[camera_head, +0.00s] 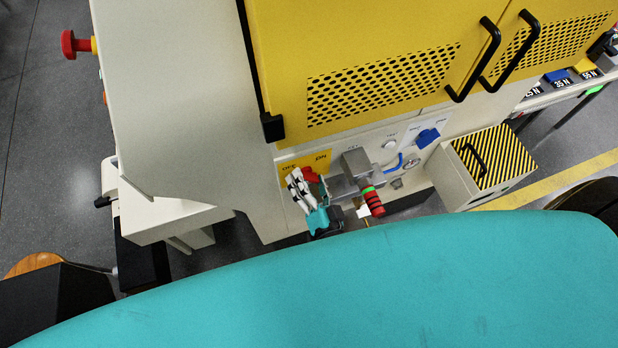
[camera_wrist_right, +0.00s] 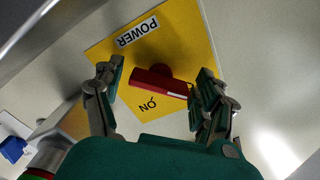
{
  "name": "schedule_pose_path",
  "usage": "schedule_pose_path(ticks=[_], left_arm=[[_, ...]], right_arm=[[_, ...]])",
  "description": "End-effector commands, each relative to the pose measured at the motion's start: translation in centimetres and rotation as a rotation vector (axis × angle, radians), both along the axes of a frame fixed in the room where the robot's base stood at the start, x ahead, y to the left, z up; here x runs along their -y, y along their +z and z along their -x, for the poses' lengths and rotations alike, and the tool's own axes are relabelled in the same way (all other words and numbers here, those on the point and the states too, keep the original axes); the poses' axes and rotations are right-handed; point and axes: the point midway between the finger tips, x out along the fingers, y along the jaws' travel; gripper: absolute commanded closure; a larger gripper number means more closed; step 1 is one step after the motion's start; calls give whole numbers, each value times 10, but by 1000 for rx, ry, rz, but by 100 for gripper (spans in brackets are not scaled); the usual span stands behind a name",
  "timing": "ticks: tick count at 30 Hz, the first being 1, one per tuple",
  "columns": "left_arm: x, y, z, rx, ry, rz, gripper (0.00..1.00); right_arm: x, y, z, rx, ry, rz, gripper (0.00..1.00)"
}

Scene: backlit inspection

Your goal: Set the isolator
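The isolator is a red rotary handle (camera_wrist_right: 158,84) on a yellow plate (camera_wrist_right: 135,45) marked POWER and ON in the right wrist view. A white line marks the handle's right end. My right gripper (camera_head: 306,188) is at the plate. In the wrist view its fingers (camera_wrist_right: 158,76) are apart, one on each side of the handle. The right finger is close to the handle's marked end; I cannot tell whether it touches. My left gripper is not in view.
Right of the isolator, a grey block (camera_head: 357,163) and a lever with a red-and-black grip (camera_head: 373,202) stick out. A striped box (camera_head: 494,157) stands right. Yellow doors (camera_head: 290,50) with black handles are above.

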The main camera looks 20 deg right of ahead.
Motion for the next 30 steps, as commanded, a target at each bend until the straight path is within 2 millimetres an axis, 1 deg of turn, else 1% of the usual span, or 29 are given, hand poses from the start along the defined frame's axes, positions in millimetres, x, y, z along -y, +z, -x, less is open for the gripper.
schedule_pose_path(ticks=[1,2,10,14,17,24,27,30], left_arm=[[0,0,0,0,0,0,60],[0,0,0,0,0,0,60],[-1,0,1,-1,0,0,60],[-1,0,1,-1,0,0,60],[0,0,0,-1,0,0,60],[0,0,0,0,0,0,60],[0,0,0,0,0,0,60],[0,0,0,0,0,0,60]], right_arm=[[0,1,-1,2,-1,-1,18],[0,1,-1,4,-1,-1,15],[1,2,-1,6,-2,-2,15],[1,2,9,4,-1,-2,15],[2,2,26,3,-2,-2,15],[3,2,78,2,-1,-1,15],[4,2,96,3,-1,-1,15],[4,2,109,4,-1,-1,15]])
